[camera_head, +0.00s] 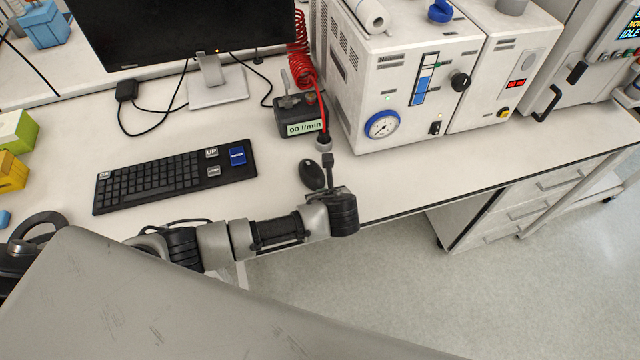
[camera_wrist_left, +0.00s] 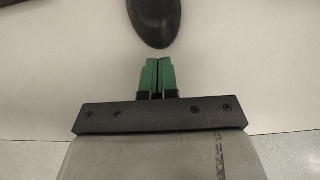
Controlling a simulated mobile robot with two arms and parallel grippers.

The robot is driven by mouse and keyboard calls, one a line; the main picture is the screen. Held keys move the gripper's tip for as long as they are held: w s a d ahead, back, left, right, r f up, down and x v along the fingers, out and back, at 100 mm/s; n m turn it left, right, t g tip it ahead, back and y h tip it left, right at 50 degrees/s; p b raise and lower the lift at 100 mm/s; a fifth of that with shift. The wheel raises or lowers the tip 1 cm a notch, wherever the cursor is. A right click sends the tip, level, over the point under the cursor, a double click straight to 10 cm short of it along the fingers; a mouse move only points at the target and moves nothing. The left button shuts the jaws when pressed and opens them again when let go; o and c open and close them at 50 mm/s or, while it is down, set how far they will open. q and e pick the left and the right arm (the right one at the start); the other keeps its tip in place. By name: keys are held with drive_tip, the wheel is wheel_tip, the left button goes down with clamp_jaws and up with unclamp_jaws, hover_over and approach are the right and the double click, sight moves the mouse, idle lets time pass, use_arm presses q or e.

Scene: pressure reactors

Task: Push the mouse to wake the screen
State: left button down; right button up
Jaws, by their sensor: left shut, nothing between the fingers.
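The black mouse (camera_head: 311,175) lies on the white desk, right of the keyboard. My left gripper (camera_head: 327,160) is beside the mouse on its right in the head view, with its fingers shut and empty. In the left wrist view the mouse (camera_wrist_left: 154,20) is at the top, cut off by the frame edge. The green fingertips (camera_wrist_left: 157,62) are together just below it, with a small visible gap in that view. The screen (camera_head: 180,30) at the back is dark. My right gripper is in neither view.
A black keyboard (camera_head: 172,180) lies left of the mouse. A flow meter reading 00 l/min (camera_head: 302,118) with a red coiled hose (camera_head: 302,55) stands behind it. A white instrument (camera_head: 395,85) stands to the right. The desk's front edge runs close below my left gripper.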

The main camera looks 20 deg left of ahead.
sight(311, 167)
use_arm(q)
drive_tip(key=shift+w+a+r, duration=0.25)
drive_tip(key=shift+w+a, duration=0.2)
drive_tip(key=shift+w, duration=0.15)
drive_tip(key=shift+w+a, duration=0.2)
drive_tip(key=shift+w, duration=0.05)
drive_tip(key=shift+w+a+f, duration=0.1)
drive_tip(key=shift+w+a, duration=0.1)
drive_tip(key=shift+w, duration=0.05)
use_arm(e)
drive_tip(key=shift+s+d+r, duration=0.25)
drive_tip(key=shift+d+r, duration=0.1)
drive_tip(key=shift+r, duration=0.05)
use_arm(q)
drive_tip(key=w+a, duration=0.2)
drive_tip(key=w, duration=0.1)
drive_tip(key=w+a, duration=0.1)
drive_tip(key=w, duration=0.1)
drive_tip(key=shift+w+a, duration=0.2)
drive_tip(key=shift+a, duration=0.05)
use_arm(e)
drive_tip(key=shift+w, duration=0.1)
use_arm(q)
drive_tip(key=shift+s+p, duration=0.1)
drive_tip(key=shift+p, duration=0.25)
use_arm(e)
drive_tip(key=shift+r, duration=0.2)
